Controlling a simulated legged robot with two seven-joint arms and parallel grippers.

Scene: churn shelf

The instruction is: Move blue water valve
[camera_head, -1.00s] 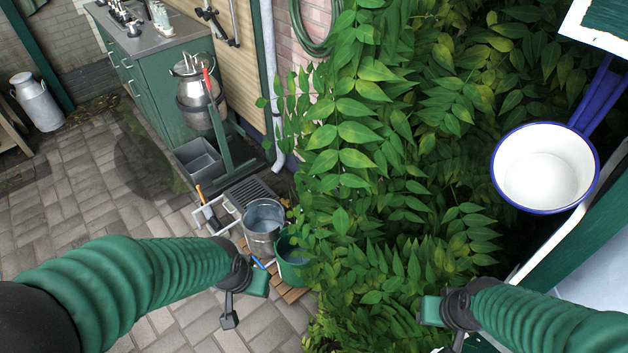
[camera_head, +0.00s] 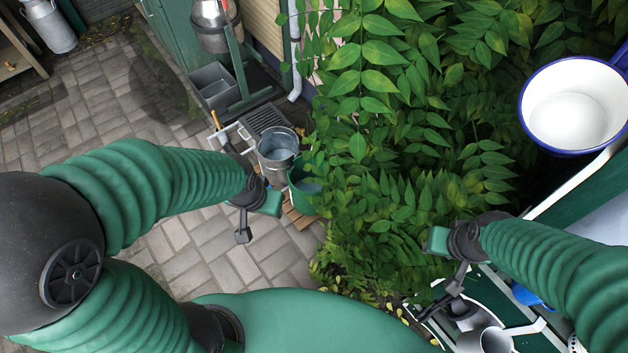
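A small blue object (camera_head: 530,297) lies on the green, white-edged surface at the lower right. It is partly cut off from view by my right forearm, and I cannot tell for sure that it is the blue water valve. My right gripper (camera_head: 453,287) hangs to the left of it, over the edge of that surface and near a grey metal fitting. My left gripper (camera_head: 243,235) hangs in front of the buckets, over the paving, with nothing seen in it. The fingers of both grippers are too small and steeply seen to judge their opening.
A metal bucket (camera_head: 277,148) and a green bucket (camera_head: 303,188) stand on the wooden slats at centre left. A white pan with a blue rim (camera_head: 572,106) is at the upper right. Dense leaves (camera_head: 400,130) fill the middle. A grey metal cup (camera_head: 488,341) stands at the bottom right.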

